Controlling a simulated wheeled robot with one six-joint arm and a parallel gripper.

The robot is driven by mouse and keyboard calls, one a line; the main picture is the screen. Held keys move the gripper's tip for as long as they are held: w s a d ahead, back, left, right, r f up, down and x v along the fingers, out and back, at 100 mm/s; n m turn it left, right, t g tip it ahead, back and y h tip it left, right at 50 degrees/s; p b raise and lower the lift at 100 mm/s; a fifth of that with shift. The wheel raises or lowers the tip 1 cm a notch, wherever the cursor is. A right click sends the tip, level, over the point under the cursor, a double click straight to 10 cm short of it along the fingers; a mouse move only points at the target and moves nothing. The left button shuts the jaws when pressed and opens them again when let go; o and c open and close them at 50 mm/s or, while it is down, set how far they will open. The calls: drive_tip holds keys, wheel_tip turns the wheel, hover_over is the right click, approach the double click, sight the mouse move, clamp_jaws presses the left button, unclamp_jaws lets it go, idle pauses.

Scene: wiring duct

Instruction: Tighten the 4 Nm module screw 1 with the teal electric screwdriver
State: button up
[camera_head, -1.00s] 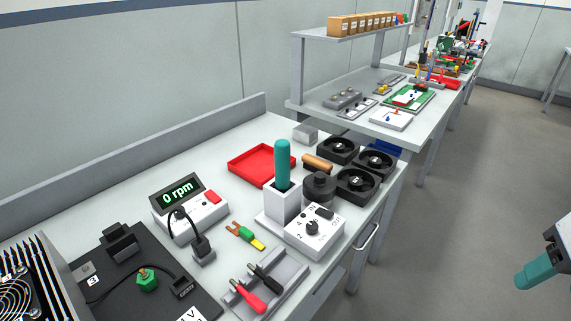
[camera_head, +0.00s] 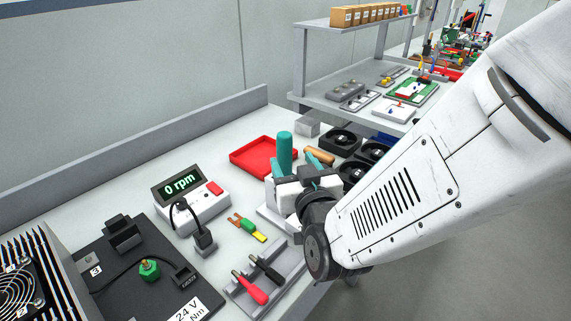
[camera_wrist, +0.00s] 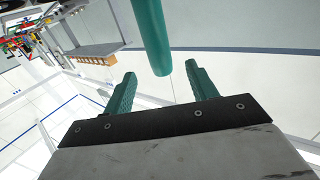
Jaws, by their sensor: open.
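The teal electric screwdriver (camera_head: 285,148) stands upright in its holder, its lower part hidden behind my gripper. My gripper (camera_head: 287,178) is beside the handle, with its teal fingers partly hidden by its own body. In the wrist view my gripper (camera_wrist: 163,84) is open and empty. The screwdriver's teal handle (camera_wrist: 152,35) shows ahead of and between the two fingertips, with a gap visible to both. A finned module with a fan (camera_head: 20,290) is at the lower left with screws at its face; I cannot tell which one is screw 1.
A red tray (camera_head: 264,157) lies behind the screwdriver. Black fans (camera_head: 345,140) stand to its right, partly behind my arm. A 0 rpm meter (camera_head: 190,200), a green-and-yellow connector (camera_head: 247,228) and a grey tray (camera_head: 243,300) with red and black probes lie to the left.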

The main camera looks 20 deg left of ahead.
sight(286, 150)
drive_tip(key=x, duration=0.7)
drive_tip(key=shift+w+a, duration=0.2)
drive_tip(key=shift+w, duration=0.1)
clamp_jaws()
